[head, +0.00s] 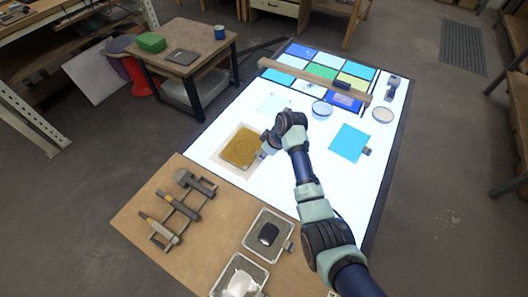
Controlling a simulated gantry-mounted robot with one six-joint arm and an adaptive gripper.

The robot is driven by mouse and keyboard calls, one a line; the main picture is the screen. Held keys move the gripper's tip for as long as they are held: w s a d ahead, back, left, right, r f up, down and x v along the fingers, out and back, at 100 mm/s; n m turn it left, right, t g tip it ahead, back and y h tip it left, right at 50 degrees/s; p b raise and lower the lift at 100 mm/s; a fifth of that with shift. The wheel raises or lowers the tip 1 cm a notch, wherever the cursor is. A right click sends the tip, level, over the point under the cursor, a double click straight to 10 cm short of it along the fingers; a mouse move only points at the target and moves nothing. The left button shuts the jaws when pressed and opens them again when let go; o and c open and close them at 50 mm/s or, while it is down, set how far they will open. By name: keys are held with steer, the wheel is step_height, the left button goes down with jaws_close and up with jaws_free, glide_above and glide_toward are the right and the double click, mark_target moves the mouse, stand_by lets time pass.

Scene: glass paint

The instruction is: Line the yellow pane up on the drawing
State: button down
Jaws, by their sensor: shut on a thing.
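The yellow pane (241,148) is an amber, roughly square sheet at the left of the glowing light table (310,165). It lies over or just above a pale beige drawing sheet (219,157), whose border shows around it. The pane covers the middle of the sheet, so the drawn lines under it are hidden. My gripper (264,149) is at the pane's right edge and is shut on it. My wrist hides part of that edge. I cannot tell whether the pane touches the sheet.
A cyan pane (348,143) lies to the right.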

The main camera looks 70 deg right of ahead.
steer(key=shift+f, duration=0.2)
stand_by(0.6)
steer(key=c, duration=0.8)
jaws_free()
steer(key=shift+c, duration=0.2)
steer(key=v, duration=1.2)
